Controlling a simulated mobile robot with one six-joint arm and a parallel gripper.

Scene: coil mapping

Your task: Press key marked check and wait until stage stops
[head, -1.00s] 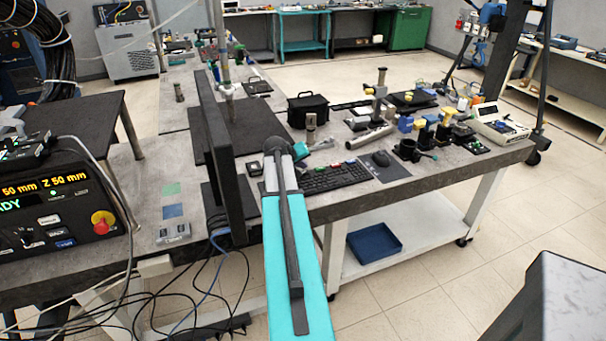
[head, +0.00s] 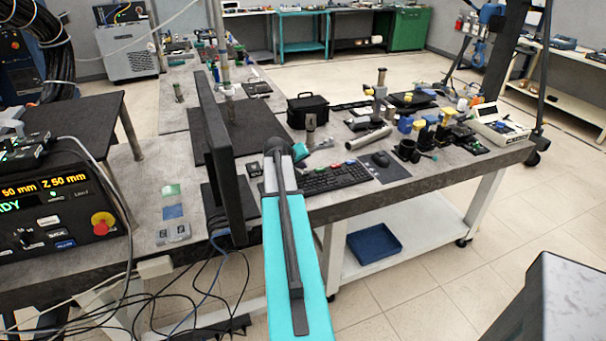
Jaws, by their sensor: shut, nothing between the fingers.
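A control box (head: 50,235) stands at the left edge, partly cut off. Its amber display (head: 62,183) reads "50 mm" and "Z 50 mm", with green letters ending in "DY" below. Small white, dark and blue keys (head: 55,233) sit on its face, beside a red stop knob on yellow (head: 103,222). I cannot read a check mark on any key. A black keyboard (head: 335,179) with a few coloured keys lies on the bench. My teal arm reaches up from the bottom.
A dark monitor (head: 222,160), seen edge-on, stands left of my arm. A mouse (head: 380,159), a metal cylinder (head: 368,139) and yellow-capped mounts crowd the bench to the right. Loose cables hang below the bench at left. A blue tray (head: 374,242) lies on the lower shelf.

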